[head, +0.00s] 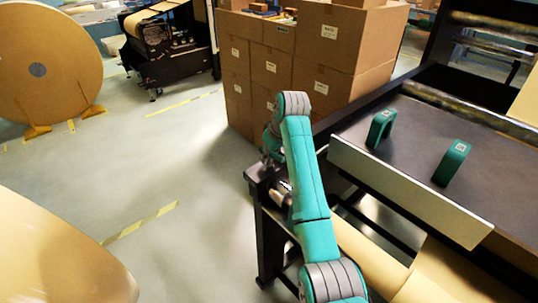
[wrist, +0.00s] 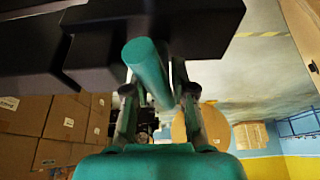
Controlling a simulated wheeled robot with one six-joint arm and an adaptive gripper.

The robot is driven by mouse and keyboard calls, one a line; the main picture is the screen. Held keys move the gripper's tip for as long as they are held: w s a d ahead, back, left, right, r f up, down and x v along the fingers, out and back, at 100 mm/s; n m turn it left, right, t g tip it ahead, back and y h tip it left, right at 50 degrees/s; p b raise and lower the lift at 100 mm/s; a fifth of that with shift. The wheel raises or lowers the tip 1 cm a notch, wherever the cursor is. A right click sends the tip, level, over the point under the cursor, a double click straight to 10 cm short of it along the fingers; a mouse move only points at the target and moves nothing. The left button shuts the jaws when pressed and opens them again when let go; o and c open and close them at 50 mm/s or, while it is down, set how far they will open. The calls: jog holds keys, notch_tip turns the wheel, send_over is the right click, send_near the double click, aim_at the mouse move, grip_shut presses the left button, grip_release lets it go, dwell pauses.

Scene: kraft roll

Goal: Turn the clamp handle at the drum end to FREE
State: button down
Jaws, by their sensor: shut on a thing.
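The clamp handle (wrist: 147,66), a teal round bar, stands out from a black block (wrist: 200,25) in the wrist view. My gripper (wrist: 158,98) is shut on this handle, with one finger on each side of it. In the head view my gripper is mostly hidden behind my teal arm, at the end of the black machine frame (head: 262,215). The handle is not clearly visible there. No FREE marking can be read in either view.
A black machine table (head: 400,150) with two teal grips (head: 381,128) (head: 452,163) and a pale front edge is at the right. Stacked cartons (head: 330,50) stand behind my arm. Large kraft rolls (head: 38,66) (head: 55,250) are at the left. The floor between is clear.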

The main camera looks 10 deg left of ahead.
aim_at(278, 160)
jog(key=c, duration=1)
grip_release()
jog(key=v, duration=1.2)
